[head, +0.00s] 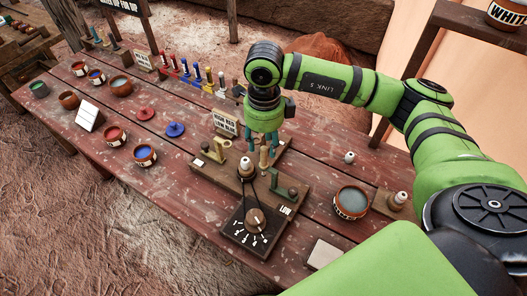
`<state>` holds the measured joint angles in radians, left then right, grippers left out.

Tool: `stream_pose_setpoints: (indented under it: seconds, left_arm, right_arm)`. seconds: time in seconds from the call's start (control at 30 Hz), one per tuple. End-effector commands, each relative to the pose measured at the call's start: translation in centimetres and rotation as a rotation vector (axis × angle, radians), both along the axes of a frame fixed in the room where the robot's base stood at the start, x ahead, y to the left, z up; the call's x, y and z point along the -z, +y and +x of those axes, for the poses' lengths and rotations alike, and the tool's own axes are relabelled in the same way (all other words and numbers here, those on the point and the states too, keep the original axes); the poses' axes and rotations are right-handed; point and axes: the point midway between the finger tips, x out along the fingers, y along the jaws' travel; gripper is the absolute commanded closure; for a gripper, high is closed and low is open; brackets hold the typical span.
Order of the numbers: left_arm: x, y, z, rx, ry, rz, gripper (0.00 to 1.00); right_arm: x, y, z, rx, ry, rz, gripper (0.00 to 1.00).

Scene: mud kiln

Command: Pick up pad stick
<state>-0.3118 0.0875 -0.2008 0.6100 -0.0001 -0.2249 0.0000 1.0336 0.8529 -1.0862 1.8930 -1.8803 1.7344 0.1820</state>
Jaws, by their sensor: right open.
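My right gripper (263,148) points down over the wooden fixture on the table, its teal fingers apart. A short tan upright stick (264,158) stands right below and between the fingertips; it may be the pad stick, but its top is partly hidden by the gripper. I cannot tell whether the fingers touch it. My left gripper is not in view.
A bowl of grey liquid (351,202) stands to the right. Paint bowls (145,154) and a rack of coloured tools (197,75) lie left and behind.

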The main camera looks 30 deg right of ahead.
Motion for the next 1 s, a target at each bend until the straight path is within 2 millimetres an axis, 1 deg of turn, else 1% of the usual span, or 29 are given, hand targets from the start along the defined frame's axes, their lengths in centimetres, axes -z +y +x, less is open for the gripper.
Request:
stream_pose_setpoints:
  seconds: [0.03, 0.13, 0.2, 0.3, 0.43, 0.53, 0.57, 0.6, 0.67, 0.7, 0.9, 1.0]
  left_arm:
    - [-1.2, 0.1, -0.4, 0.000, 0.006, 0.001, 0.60]
    - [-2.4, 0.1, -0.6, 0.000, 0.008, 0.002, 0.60]
    - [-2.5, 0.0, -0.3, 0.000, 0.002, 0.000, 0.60]
    - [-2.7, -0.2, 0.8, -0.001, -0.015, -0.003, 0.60]
    - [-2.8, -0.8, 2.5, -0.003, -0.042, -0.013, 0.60]
    - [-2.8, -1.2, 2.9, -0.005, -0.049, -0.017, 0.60]
    - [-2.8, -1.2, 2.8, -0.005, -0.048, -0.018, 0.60]
    - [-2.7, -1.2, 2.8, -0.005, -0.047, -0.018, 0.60]
    - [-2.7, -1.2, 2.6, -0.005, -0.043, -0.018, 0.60]
    - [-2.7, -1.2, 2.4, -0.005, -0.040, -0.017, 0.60]
    - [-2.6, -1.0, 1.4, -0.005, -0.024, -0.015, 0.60]
    - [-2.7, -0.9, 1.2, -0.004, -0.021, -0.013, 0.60]
  right_arm:
    - [0.3, 0.0, -0.2, 0.000, 0.007, -0.001, 0.54]
    - [1.8, 0.1, -0.2, 0.001, 0.006, -0.001, 0.54]
    - [3.0, 0.2, -0.1, 0.001, 0.004, 0.000, 0.54]
    - [4.0, 0.2, -0.1, 0.000, 0.002, 0.001, 0.54]
    - [4.3, 0.2, -0.1, -0.001, 0.000, 0.000, 0.54]
    - [4.3, 0.2, -0.1, -0.001, 0.000, 0.000, 0.54]
    - [4.3, 0.2, -0.1, -0.001, 0.000, 0.000, 0.58]
    - [4.3, 0.2, -0.1, -0.001, 0.000, 0.000, 0.74]
    - [4.3, 0.2, -0.1, -0.001, 0.000, 0.000, 0.97]
    - [4.3, 0.2, -0.1, -0.001, 0.000, 0.000, 1.00]
    - [4.2, 0.1, -0.1, 0.000, 0.000, 0.000, 1.00]
    - [4.2, 0.1, 0.0, 0.000, 0.000, 0.000, 1.00]
